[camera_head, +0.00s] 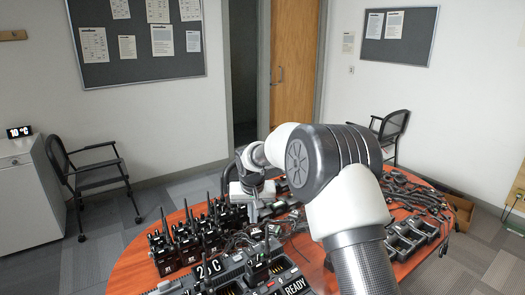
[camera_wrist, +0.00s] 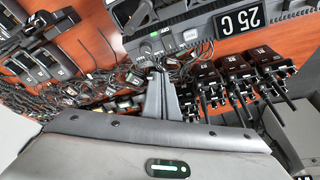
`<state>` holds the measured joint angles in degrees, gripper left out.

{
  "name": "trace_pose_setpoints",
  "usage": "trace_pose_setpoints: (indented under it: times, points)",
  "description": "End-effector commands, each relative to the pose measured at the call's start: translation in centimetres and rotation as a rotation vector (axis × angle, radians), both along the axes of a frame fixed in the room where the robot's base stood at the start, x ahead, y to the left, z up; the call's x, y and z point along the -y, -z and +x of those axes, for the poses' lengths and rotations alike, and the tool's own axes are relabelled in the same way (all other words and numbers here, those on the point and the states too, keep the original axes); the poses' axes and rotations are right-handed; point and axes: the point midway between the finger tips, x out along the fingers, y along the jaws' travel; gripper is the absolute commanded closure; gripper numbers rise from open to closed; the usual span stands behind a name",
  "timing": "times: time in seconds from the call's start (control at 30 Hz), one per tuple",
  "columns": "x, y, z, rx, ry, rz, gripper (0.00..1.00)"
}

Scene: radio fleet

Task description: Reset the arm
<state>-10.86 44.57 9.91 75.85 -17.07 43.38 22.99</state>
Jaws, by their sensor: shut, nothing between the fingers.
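My arm reaches from the lower right over the table, and its end bends down above the table's middle. My gripper (camera_head: 254,214) points downward over dark cables. In the wrist view my gripper (camera_wrist: 158,75) shows with its two fingers together and nothing between them. The fingers hang over the red-brown table, among cables and close to a grey charger (camera_wrist: 178,38). I cannot tell how high the tips are above the cables.
Several black radios (camera_head: 185,240) with antennas stand at the table's left. A multi-bay charger (camera_head: 235,280) lies at the near edge. Tangled cables (camera_head: 400,190) and empty charger cups (camera_head: 411,236) cover the right side.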

Motion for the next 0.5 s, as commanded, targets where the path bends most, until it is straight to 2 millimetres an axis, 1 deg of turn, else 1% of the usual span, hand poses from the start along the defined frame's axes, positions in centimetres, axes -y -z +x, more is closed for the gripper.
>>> trace_pose_setpoints:
  times: [0.03, 0.07, 0.1, 0.17, 0.2, 0.27, 0.3, 0.37, 0.4, 0.47, 0.5]
  points:
    - [1.4, -4.0, -1.1, 0.021, 0.002, -0.007, 1.00]
    - [2.2, -5.7, -1.9, 0.026, 0.002, -0.012, 1.00]
    - [3.3, -8.0, -3.2, 0.034, 0.003, -0.016, 1.00]
    - [5.0, -11.2, -5.4, 0.045, 0.005, -0.025, 1.00]
    - [6.1, -13.1, -7.0, 0.052, 0.008, -0.029, 1.00]
    - [7.6, -15.7, -9.5, 0.062, 0.012, -0.034, 1.00]
    - [8.7, -17.4, -11.3, 0.069, 0.016, -0.037, 1.00]
    - [10.2, -19.5, -14.1, 0.081, 0.022, -0.040, 1.00]
    - [11.1, -20.7, -16.1, 0.088, 0.028, -0.040, 1.00]
    - [12.5, -22.3, -19.1, 0.098, 0.036, -0.039, 1.00]
    - [13.3, -23.1, -21.2, 0.105, 0.041, -0.038, 1.00]
